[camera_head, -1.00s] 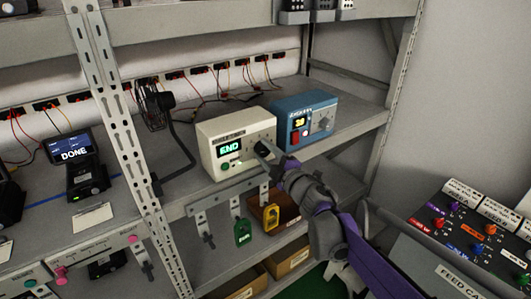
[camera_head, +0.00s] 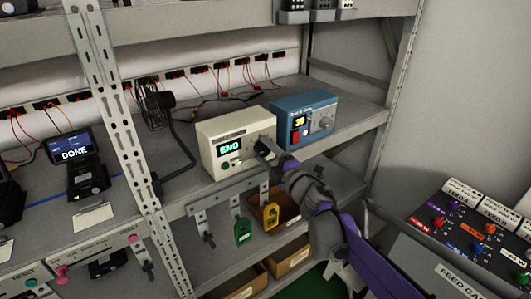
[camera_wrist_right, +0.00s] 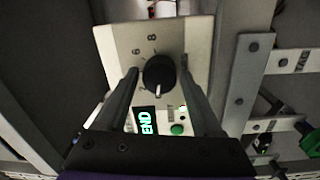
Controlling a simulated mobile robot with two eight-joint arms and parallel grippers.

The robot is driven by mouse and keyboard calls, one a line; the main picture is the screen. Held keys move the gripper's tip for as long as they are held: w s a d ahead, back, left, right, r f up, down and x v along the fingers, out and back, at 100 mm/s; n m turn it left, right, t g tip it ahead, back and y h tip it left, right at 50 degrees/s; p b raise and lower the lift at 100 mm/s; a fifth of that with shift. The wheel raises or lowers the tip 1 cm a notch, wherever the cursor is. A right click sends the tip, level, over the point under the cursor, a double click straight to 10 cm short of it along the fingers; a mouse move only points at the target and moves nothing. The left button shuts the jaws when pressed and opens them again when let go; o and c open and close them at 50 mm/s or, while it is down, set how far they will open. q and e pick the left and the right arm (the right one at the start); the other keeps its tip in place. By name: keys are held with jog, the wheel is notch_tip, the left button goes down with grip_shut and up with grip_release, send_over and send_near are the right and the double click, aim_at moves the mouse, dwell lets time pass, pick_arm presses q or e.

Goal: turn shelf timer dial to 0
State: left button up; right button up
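The cream shelf timer (camera_head: 208,155) stands on the middle shelf with a green END on its display (camera_head: 229,147). In the right wrist view its black round dial (camera_wrist_right: 158,73) has a white pointer mark toward the bottom of the picture; 6 and 8 are readable on its face. My right gripper (camera_head: 264,148) is in front of the timer's face and hides most of the dial in the head view. In the right wrist view the gripper (camera_wrist_right: 160,82) is open, with one finger on each side of the dial and small gaps visible. My left gripper is not in view.
A shelf upright (camera_head: 122,120) stands to the left. Tags hang below the shelf edge, one green (camera_head: 242,231), one yellow (camera_head: 271,215). A feed panel (camera_head: 465,240) is at right.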

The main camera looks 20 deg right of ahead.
jog(key=shift+o, duration=0.7)
jog(key=b+v, duration=0.1)
jog(key=v, duration=1)
jog(key=shift+w, duration=0.1)
jog(key=s+d+f+m+g+h, duration=0.5)
jog(key=s+f+m+h, duration=0.5)
jog(key=m, duration=0.5)
jog(key=s+a+f+m+g+y, duration=0.2)
jog(key=s+a+f+g, duration=0.1)
jog(key=s+f, duration=0.3)
jog(key=s+a+f+m+g+y, duration=0.2)
jog(key=s+a+f+g, duration=0.2)
jog(key=s, duration=0.5)
notch_tip(320, 180, down, 3)
jog(key=shift+s+a+r+p, duration=0.2)
jog(key=shift+a+p, duration=0.15)
